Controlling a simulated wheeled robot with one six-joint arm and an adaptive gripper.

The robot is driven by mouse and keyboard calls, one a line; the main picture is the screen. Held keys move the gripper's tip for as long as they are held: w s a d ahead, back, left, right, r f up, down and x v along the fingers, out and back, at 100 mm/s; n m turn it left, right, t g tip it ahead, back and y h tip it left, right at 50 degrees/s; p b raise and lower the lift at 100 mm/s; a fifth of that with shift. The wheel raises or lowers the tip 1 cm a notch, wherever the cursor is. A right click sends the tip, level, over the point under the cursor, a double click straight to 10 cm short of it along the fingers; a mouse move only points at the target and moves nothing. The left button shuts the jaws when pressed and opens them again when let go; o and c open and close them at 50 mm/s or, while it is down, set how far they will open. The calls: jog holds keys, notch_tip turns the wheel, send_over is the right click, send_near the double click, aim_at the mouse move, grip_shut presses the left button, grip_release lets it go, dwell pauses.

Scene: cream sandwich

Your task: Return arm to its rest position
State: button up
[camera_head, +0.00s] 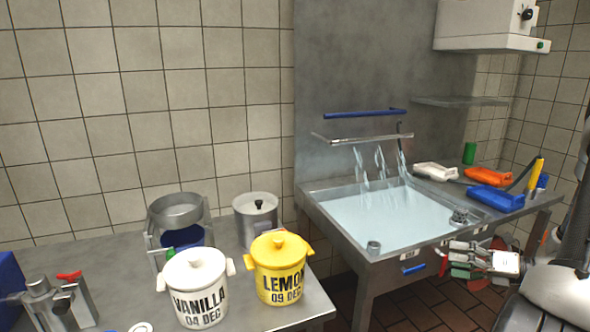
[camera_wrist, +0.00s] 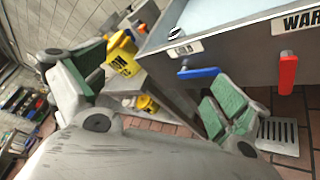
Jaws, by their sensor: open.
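My gripper (camera_head: 455,258) hangs at the right in the head view, in front of the sink table's front edge. It also shows in the wrist view (camera_wrist: 160,85), with its two green-padded fingers spread wide and nothing between them. My arm rises along the right edge of the head view. Most of its upper part is out of the picture.
A steel sink table (camera_head: 385,262) with a water-filled basin stands beside my gripper. Blue (camera_head: 497,199) and orange (camera_head: 482,176) objects lie on its right side. A white VANILLA pot (camera_head: 196,283) and a yellow LEMON pot (camera_head: 279,266) stand on the left table. A grate (camera_wrist: 278,135) lies in the floor.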

jog(key=s+a+r+n+g+h, duration=0.3)
jog(key=s+a+r+n+g, duration=0.8)
jog(key=n, duration=0.6)
jog(key=s+d+r+n+t+h, duration=0.1)
jog(key=s+r+n+t+h, duration=0.1)
jog(key=n, duration=0.7)
jog(key=s+d+r+n+t+h, duration=0.2)
jog(key=s+r+n+t+h, duration=0.1)
jog(key=r+n+h, duration=0.4)
notch_tip(320, 180, up, 2)
jog(key=n+t, duration=0.1)
jog(key=n, duration=0.2)
jog(key=shift+s+r, duration=0.2)
jog(key=shift+r, duration=0.05)
